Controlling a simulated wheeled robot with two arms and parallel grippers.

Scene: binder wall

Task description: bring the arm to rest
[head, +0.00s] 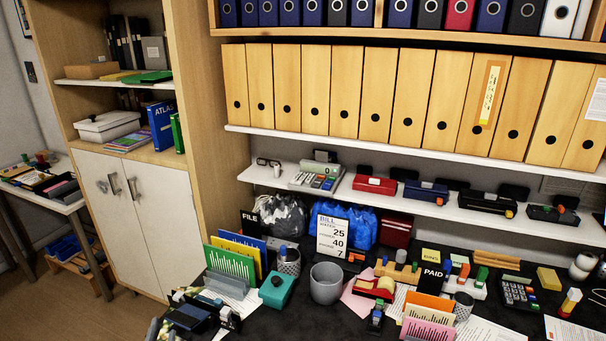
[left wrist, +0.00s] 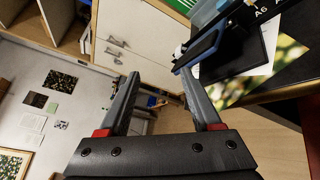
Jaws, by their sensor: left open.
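My left gripper (head: 158,328) shows only as grey tips at the bottom edge of the head view, left of the dark desk. In the left wrist view the same gripper (left wrist: 160,73) has its two grey fingers spread apart with nothing between them. The floor and a cabinet's white doors (left wrist: 135,40) lie behind the fingers. The right finger overlaps the picture of a desk edge with dark and blue items; I cannot tell how far apart they are. My right gripper is in neither view.
The dark desk (head: 255,325) is crowded with a grey bin (head: 326,283), a teal box (head: 277,290), file sorters and papers. Shelves with tan binders (head: 344,92) rise behind it. A cabinet (head: 130,205) stands at left, with free floor (head: 75,315) before it.

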